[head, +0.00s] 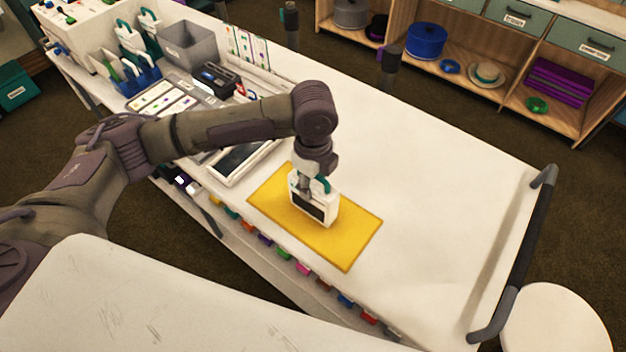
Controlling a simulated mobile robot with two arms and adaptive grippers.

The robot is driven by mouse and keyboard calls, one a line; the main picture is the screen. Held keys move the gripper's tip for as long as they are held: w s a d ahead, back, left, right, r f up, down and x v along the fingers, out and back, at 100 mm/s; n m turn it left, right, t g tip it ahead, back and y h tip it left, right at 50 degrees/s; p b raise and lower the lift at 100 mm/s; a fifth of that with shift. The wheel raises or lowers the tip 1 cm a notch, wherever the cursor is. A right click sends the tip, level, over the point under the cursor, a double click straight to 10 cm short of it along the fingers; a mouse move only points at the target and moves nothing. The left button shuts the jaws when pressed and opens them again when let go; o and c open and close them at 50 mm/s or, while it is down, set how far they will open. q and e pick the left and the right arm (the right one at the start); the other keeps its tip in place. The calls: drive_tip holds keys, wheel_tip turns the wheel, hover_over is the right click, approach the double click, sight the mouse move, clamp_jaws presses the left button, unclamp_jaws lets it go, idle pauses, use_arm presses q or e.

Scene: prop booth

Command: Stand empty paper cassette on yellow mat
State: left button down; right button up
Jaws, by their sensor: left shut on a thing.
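The paper cassette (318,207) is a white box with a dark window on its front and a green part at its top. It is upright over the middle of the yellow mat (345,249), and its lower edge looks to be at the mat's surface; I cannot tell if it bears its full weight there. My left gripper (312,184) comes down from above and is shut on the cassette's top. Its fingertips are partly hidden by the cassette. Whether the cassette is empty does not show clearly. My right gripper is not in view.
A grey bin (187,45), a blue rack (139,82) with green-handled items and a tray of cards (163,101) fill the counter's far left. A dark-screened panel (240,160) lies beside the mat. The counter right of the mat is clear, up to a dark rail (527,250).

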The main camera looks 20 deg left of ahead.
use_arm(q)
drive_tip(key=c, duration=0.7)
unclamp_jaws()
drive_tip(key=shift+f, duration=0.1)
drive_tip(key=shift+o, duration=0.2)
wheel_tip(320, 180, up, 12)
drive_tip(key=shift+r+b, duration=0.15)
drive_tip(key=shift+b, duration=0.75)
